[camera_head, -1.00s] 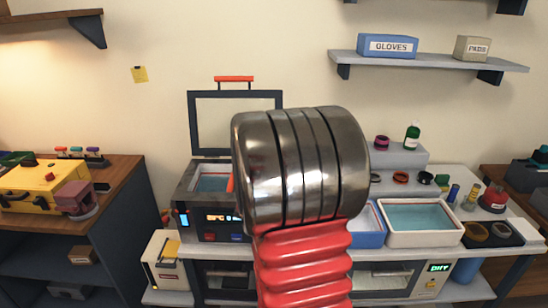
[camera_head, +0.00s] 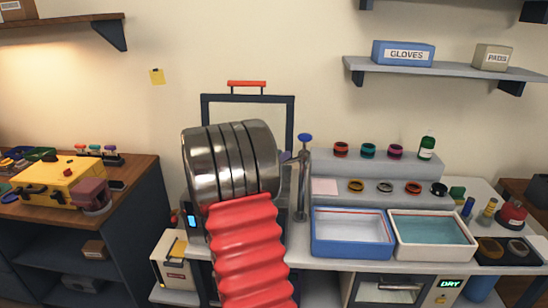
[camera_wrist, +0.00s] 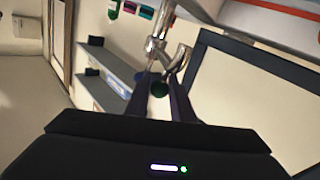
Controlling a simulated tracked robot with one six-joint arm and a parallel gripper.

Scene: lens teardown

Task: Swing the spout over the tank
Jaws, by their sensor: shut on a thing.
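In the wrist view the chrome spout (camera_wrist: 157,45) is between the tips of my two dark fingers. My gripper (camera_wrist: 163,82) is shut on it. In the head view my arm hides most of the gripper and the spout's outer end. The tank machine (camera_head: 192,222) stands behind my arm with its lid (camera_head: 248,98) raised; its basin is hidden. I cannot tell whether the spout's outlet is over the basin.
A blue tray (camera_head: 317,244) and a white tray (camera_head: 399,250) of liquid lie right of the spout. Stepped shelves with coloured rings (camera_head: 367,151) and a green bottle (camera_head: 427,147) stand behind them. The raised lid is close to the gripper. A yellow case (camera_head: 62,182) is far left.

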